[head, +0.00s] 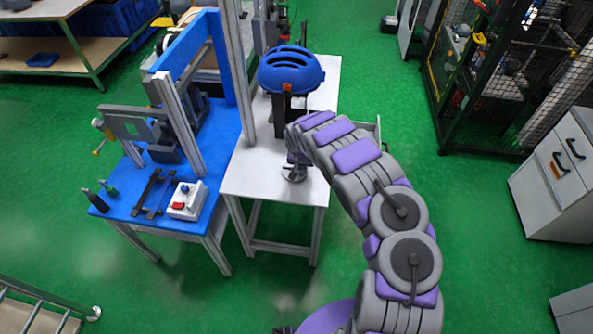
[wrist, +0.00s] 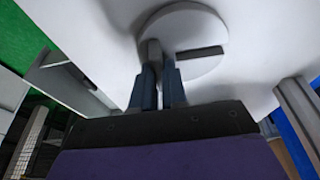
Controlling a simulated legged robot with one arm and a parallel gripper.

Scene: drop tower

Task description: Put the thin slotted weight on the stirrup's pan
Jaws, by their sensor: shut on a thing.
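The thin slotted weight (wrist: 190,30) is a pale grey disc with a dark slot, seen in the wrist view against the white table top. My gripper (wrist: 160,72) is shut on a small grey upright piece at the disc's edge, which looks like the weight's grip tab. In the head view my gripper (head: 296,160) is low over the front part of the white table, with a round grey piece (head: 293,174) just below it. I cannot tell whether the disc touches the table. I cannot make out the stirrup or its pan in either view.
The white table (head: 262,188) carries a blue helmet (head: 291,70) on a dark stand behind my gripper. To the left, a blue bench (head: 125,200) holds a blue and grey frame and a control box (head: 187,200).

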